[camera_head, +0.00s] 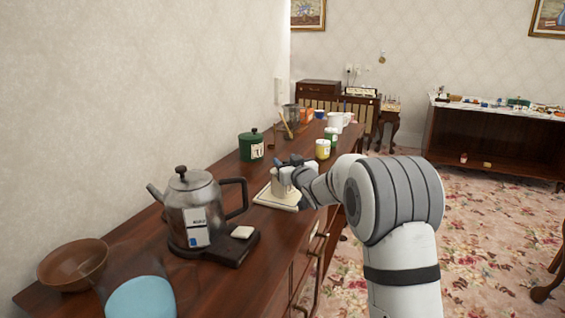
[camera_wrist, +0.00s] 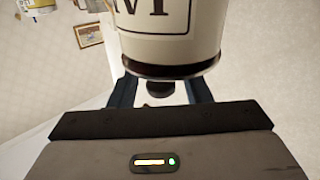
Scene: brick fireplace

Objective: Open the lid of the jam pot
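The jam pot (camera_wrist: 170,45) is a cream pot with a framed dark letter label and a dark band. It fills the top middle of the wrist view, its upper part cut off by the frame. A dark round knob (camera_wrist: 160,90) shows between my gripper's two blue fingers (camera_wrist: 160,92), with a gap visible on each side. My gripper is open. In the head view my gripper (camera_head: 288,166) is over a cream stand (camera_head: 272,199) on the sideboard, and the arm and gripper hide much of the pot there. Finger contact with the knob cannot be seen.
On the wooden sideboard (camera_head: 150,243), a metal kettle (camera_head: 190,212) stands in front on a dark base, beside a brown bowl (camera_head: 72,264). A green canister (camera_head: 251,146) is behind the stand. A yellow-labelled jar (camera_head: 322,149) and white mug (camera_head: 335,121) are farther back.

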